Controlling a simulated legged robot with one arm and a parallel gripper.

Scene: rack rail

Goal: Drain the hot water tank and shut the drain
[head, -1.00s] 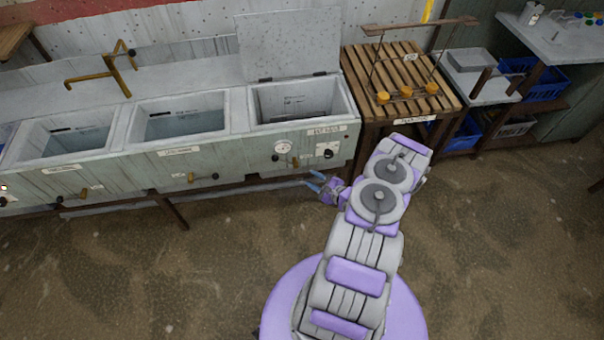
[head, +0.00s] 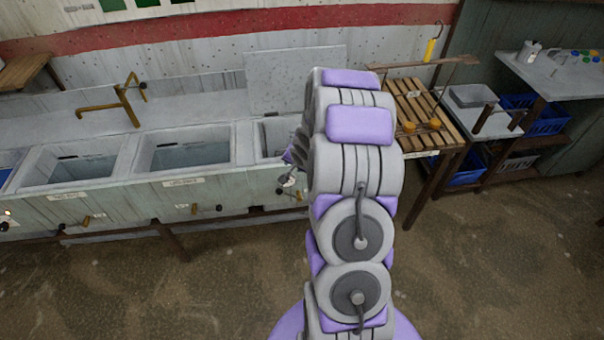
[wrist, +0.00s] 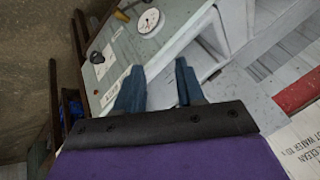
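The right-hand tank (head: 262,138) of the sink row has a raised lid (head: 270,85) and is mostly hidden behind my arm. I cannot read its label, so whether it is the hot water tank is unclear. A small dark fitting (wrist: 131,8) shows above the gauge there. A brass drain handle (head: 299,195) shows low on the tank front in the head view. My gripper (wrist: 160,82) is open and empty, its blue fingers apart before the tank front.
Two open basins (head: 185,150) (head: 72,168) stand left, with brass handles on their fronts. A brass tap (head: 120,98) stands behind them. A slatted wooden table (head: 408,100) and a shelf with blue crates (head: 548,118) stand right. Floor in front is clear.

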